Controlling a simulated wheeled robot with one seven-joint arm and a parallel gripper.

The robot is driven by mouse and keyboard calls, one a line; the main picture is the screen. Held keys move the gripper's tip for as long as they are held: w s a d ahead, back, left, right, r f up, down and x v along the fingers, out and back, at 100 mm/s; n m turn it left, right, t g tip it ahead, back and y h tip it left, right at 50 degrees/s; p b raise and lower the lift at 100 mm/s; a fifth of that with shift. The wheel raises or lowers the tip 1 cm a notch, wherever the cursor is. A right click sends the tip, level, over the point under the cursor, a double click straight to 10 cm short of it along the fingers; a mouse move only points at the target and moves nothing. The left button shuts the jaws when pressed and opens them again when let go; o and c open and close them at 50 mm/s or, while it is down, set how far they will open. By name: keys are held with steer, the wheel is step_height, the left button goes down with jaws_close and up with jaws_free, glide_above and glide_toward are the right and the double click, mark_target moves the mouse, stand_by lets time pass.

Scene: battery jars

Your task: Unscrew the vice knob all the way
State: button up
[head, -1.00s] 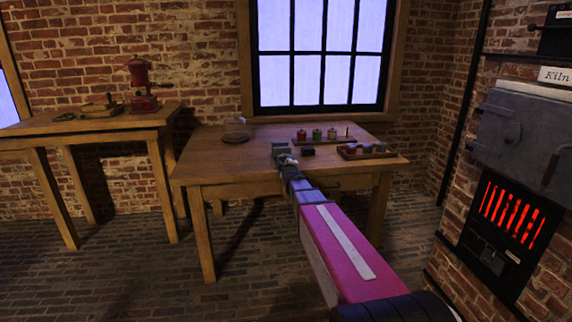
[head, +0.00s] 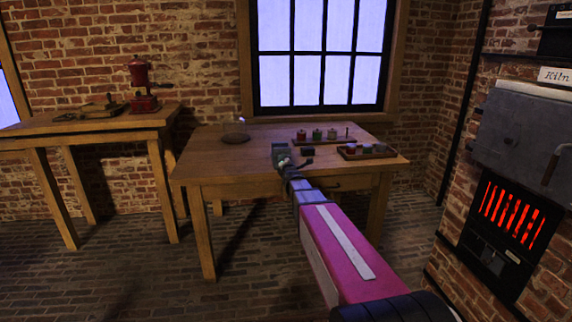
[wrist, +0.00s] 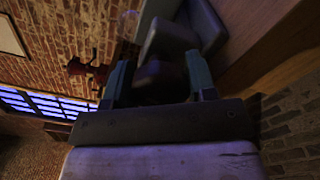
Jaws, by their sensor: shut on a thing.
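The grey vice (head: 281,150) stands at the front edge of the middle wooden table. It also shows in the wrist view (wrist: 172,38). My gripper (head: 286,168) is at the vice's front. In the wrist view my gripper (wrist: 160,82) has its two fingers on either side of the dark vice knob (wrist: 158,76), shut on it. The knob is rounded and dim, and its thread is hidden. In the head view the knob is mostly hidden by my gripper, and a small dark bar end shows to its right.
Wooden trays with small coloured jars (head: 316,135) and blocks (head: 367,151) stand on the table (head: 225,165). A small dark block (head: 308,151) lies right of the vice. A red grinder (head: 141,85) stands on the left table. The kiln (head: 528,130) is at the right.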

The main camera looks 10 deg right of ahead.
steer(key=shift+s+f+n, duration=0.1)
steer(key=shift+n, duration=1.1)
steer(key=o, duration=0.6)
steer(key=shift+o, duration=0.2)
steer(key=s, duration=1)
steer(key=shift+s, duration=0.4)
